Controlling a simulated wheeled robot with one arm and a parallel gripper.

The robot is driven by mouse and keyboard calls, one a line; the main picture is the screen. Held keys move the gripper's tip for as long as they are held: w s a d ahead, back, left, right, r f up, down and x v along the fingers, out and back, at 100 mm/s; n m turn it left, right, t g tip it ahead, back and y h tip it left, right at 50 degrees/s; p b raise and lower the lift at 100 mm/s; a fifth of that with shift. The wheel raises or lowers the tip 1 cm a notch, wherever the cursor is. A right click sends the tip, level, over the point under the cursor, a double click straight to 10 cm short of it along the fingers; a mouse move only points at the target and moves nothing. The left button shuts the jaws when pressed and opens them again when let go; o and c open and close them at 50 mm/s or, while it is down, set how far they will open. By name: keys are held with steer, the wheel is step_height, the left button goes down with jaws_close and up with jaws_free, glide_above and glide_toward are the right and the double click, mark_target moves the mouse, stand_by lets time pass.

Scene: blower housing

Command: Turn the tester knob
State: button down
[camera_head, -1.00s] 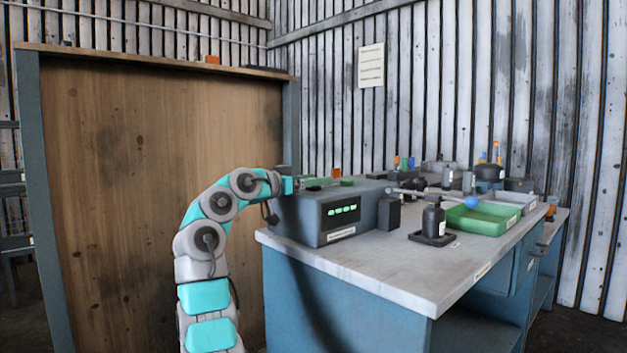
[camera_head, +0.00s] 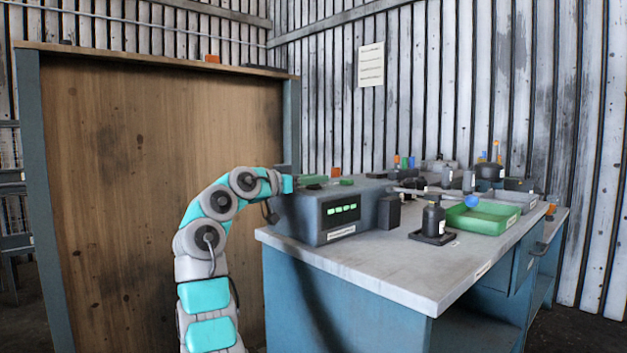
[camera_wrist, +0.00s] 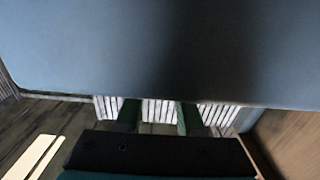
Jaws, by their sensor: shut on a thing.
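The tester (camera_head: 375,205) is a blue-grey box with a dark display of green digits, standing at the left end of the bench. My arm reaches its back left side. In the wrist view the two green fingers of my gripper (camera_wrist: 160,110) stand apart, with their tips at the edge of a broad blue-grey surface (camera_wrist: 70,45), which looks like the tester's casing. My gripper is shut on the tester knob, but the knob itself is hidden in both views.
The grey bench top (camera_head: 375,262) is clear in front of the tester. A black bottle (camera_head: 433,220) on a dark tray, a green tray (camera_head: 485,222) and several small parts stand to the right. A wooden panel (camera_head: 150,200) rises behind my arm at left.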

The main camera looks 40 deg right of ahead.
steer(key=t+b, duration=0.1)
steer(key=b, duration=0.1)
steer(key=n+t+b, duration=0.1)
steer(key=shift+f+b, duration=0.35)
steer(key=shift+b, duration=0.05)
steer(key=n+t+b, duration=0.1)
steer(key=t+b, duration=0.1)
steer(key=b, duration=0.2)
steer(key=shift+n+y, duration=0.3)
steer(key=shift+y, duration=0.1)
steer(key=n+t+b, duration=0.1)
steer(key=t+b, duration=0.1)
steer(key=b, duration=0.1)
steer(key=shift+r+y, duration=0.15)
steer(key=shift+y, duration=0.25)
steer(key=shift+r+n+t+b, duration=0.1)
steer(key=shift+n+t+b, duration=0.4)
steer(key=shift+r+y, duration=0.1)
steer(key=shift+y, duration=0.2)
steer(key=c, duration=0.5)
jaws_free()
steer(key=shift+a, duration=0.15)
